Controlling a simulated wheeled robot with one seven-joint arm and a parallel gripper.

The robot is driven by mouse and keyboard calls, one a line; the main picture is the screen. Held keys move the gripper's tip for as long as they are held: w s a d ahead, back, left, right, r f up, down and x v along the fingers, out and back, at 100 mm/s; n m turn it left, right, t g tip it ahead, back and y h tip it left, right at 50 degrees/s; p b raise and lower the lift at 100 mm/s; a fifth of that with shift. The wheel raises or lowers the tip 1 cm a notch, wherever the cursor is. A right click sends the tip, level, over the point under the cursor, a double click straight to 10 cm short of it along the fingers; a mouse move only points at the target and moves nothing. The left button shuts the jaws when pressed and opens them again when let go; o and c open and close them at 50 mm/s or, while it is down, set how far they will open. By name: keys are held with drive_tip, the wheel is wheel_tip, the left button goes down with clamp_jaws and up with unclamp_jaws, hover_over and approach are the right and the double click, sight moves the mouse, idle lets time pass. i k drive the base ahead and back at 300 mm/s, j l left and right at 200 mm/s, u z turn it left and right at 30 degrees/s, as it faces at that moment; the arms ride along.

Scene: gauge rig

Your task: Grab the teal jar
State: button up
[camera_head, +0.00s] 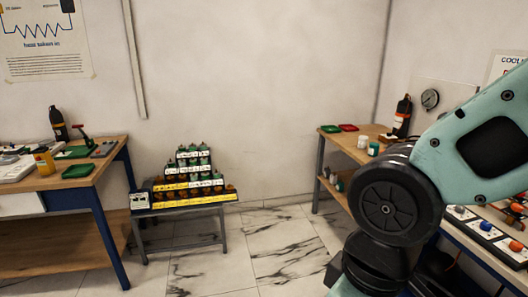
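A small teal jar (374,149) with a pale top stands upright near the front edge of the wooden table (345,146) at the right. A white jar (363,142) stands close beside it on its left. My arm crosses the right side of the view, just right of the teal jar in the picture, and hides part of that table. My gripper is not in view, so I cannot see whether it holds anything.
Green (330,129) and red (348,127) trays and a dark bottle (402,116) are on the right table. A low stand (180,208) with tiered components is in the middle. A cluttered workbench (90,178) is at left. The marble floor (265,255) between is clear.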

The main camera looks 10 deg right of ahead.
sight(373, 150)
drive_tip(key=i+z, duration=0.1)
drive_tip(key=i, duration=0.35)
drive_tip(key=i+j+z, duration=0.15)
drive_tip(key=i, duration=0.3)
drive_tip(key=i+j+z, duration=0.1)
drive_tip(key=i, duration=0.4)
drive_tip(key=i+j+z, duration=0.1)
drive_tip(key=i, duration=0.35)
drive_tip(key=i+j+z, duration=0.2)
drive_tip(key=i+z, duration=0.15)
drive_tip(key=z, duration=0.15)
drive_tip(key=i+j+z, duration=0.6)
drive_tip(key=j+z, duration=0.15)
drive_tip(key=z, duration=0.2)
drive_tip(key=i+j+z, duration=0.2)
drive_tip(key=j+z, duration=0.65)
drive_tip(key=j, duration=0.5)
drive_tip(key=i, duration=0.05)
